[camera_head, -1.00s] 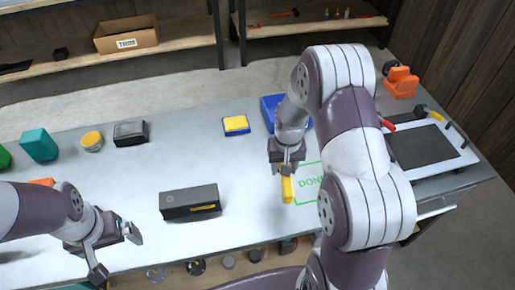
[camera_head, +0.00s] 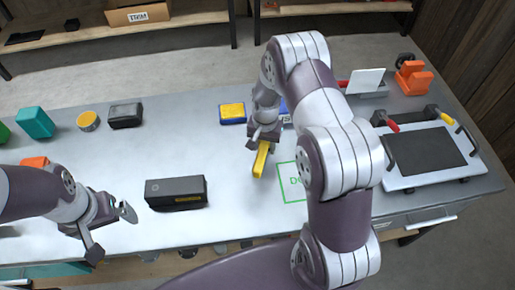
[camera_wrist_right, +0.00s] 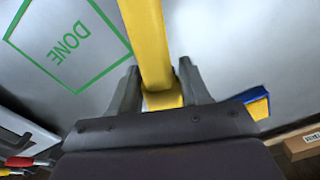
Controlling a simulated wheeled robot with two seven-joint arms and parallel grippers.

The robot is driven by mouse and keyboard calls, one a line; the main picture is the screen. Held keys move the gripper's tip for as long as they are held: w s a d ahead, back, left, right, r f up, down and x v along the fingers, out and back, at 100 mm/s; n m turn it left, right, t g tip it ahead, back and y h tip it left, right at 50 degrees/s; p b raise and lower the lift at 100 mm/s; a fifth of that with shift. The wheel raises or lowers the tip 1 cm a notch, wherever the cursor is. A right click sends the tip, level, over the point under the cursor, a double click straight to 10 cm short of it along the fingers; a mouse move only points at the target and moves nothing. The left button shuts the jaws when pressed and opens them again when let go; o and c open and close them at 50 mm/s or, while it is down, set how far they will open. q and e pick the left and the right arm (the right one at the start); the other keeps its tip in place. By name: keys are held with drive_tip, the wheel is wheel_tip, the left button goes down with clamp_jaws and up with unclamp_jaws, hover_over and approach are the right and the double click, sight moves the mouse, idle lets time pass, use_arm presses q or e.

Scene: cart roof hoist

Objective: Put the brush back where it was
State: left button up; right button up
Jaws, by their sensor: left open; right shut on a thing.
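A long yellow bar (camera_head: 261,160), which I take to be the brush, hangs from my right gripper (camera_head: 262,143). No bristles show. In the right wrist view the yellow bar (camera_wrist_right: 147,40) lies between the fingers of my right gripper (camera_wrist_right: 160,88), shut on it. It is left of the green DONE outline (camera_head: 282,180) in the head view. I cannot tell whether its lower end touches the table. My left gripper (camera_head: 111,232) is open and empty over the front left of the table. A blue tray (camera_head: 286,110) is mostly hidden behind my right arm.
A black box (camera_head: 176,192) stands between my grippers. A yellow-and-blue block (camera_head: 232,113), a dark case (camera_head: 125,115), a yellow-topped round tin (camera_head: 88,121) and a teal block (camera_head: 35,123) line the back. A framed dark plate (camera_head: 430,150) with red and yellow handles is at right.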

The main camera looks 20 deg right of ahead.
drive_tip(key=w+f, duration=0.1)
drive_tip(key=w+a+f, duration=0.1)
drive_tip(key=shift+w, duration=0.35)
wheel_tip(320, 180, down, 4)
drive_tip(key=shift+r+p, duration=0.2)
drive_tip(key=shift+p, duration=0.25)
drive_tip(key=shift+f, duration=0.1)
drive_tip(key=shift+f, duration=0.15)
drive_tip(key=o, duration=0.9)
drive_tip(key=shift+o, duration=0.2)
